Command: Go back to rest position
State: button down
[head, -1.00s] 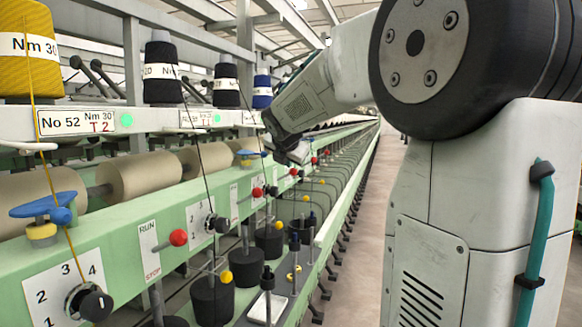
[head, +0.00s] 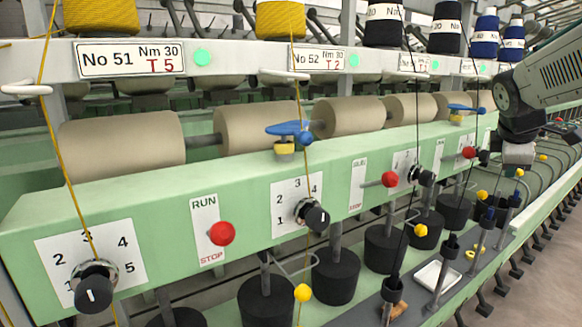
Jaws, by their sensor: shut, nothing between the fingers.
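My arm reaches in from the right edge in the head view. My gripper (head: 517,154) hangs at the end of the dark wrist, in front of the green machine rail at the right. It is small and partly lost against the machine, and I see nothing held in it. It is shut and empty. The spinning frame (head: 130,235) runs from the left into the far right, with its green rail facing me.
Red levers (head: 221,233) and black dials (head: 94,291) stick out from the rail. Black pots (head: 335,277) stand below, by a white tray (head: 436,277). Yellow and dark threads run down in front. A floor strip (head: 535,275) shows at the lower right.

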jog(key=s+a+f+m+g+y, duration=0.1)
jog(key=s+a+f+m, duration=0.4)
jog(key=s+a, duration=0.7)
jog(key=s+a+f+m+g+y, duration=0.2)
jog(key=s+a+f+m+y, duration=0.2)
jog(key=s+a, duration=0.9)
jog(key=shift+s+a+f+m+y, duration=0.3)
jog(key=shift+s+f+m, duration=0.25)
jog(key=shift+f+m, duration=0.4)
